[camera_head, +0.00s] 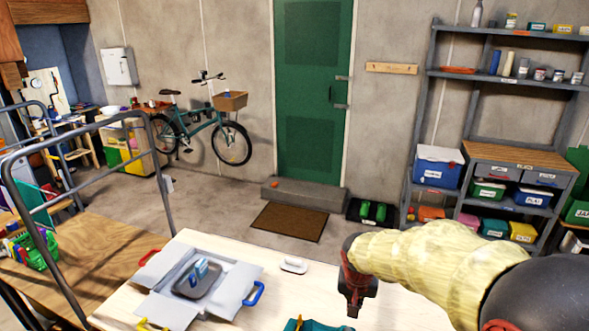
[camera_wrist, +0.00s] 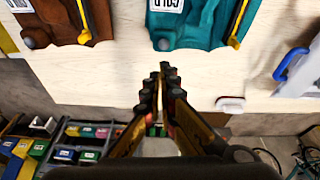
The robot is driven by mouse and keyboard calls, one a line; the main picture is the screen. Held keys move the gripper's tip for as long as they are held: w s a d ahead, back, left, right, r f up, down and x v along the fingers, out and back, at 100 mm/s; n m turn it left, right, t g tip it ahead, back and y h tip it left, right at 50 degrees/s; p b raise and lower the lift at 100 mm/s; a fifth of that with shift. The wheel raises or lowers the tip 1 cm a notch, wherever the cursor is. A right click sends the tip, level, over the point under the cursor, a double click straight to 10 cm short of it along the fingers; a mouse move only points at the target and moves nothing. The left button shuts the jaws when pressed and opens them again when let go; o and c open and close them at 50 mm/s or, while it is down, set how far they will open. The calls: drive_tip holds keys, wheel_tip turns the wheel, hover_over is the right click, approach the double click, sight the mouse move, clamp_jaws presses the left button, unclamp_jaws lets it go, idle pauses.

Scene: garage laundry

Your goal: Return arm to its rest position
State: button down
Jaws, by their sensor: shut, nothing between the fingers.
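My arm, in a yellow sleeve, reaches in from the lower right of the head view. My gripper (camera_head: 356,300) hangs at its end, above the right part of the pale wooden table (camera_head: 255,256). In the wrist view my gripper (camera_wrist: 165,75) has its two fingers together, with nothing between them. Beyond the fingertips lie a teal bag (camera_wrist: 195,22) with a white label and a brown bag (camera_wrist: 68,18). The fingers appear apart from both.
An open grey box (camera_head: 215,306) with a blue item inside stands on the table's left. A metal rail (camera_head: 160,190) rises at left. A shelf unit (camera_head: 425,125) stands at the right wall.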

drive_tip(key=s+r+n+t, duration=0.1)
drive_tip(key=s+r, duration=0.3)
drive_tip(key=s, duration=0.4)
drive_tip(key=s+r+n+y+b, duration=0.1)
drive_tip(key=s+r, duration=0.4)
drive_tip(key=s, duration=0.3)
drive_tip(key=s+r+n+t, duration=0.1)
drive_tip(key=s+r, duration=0.4)
drive_tip(key=s, duration=0.3)
drive_tip(key=shift+s+n+t, duration=0.3)
drive_tip(key=shift+s, duration=0.05)
drive_tip(key=shift+r, duration=0.1)
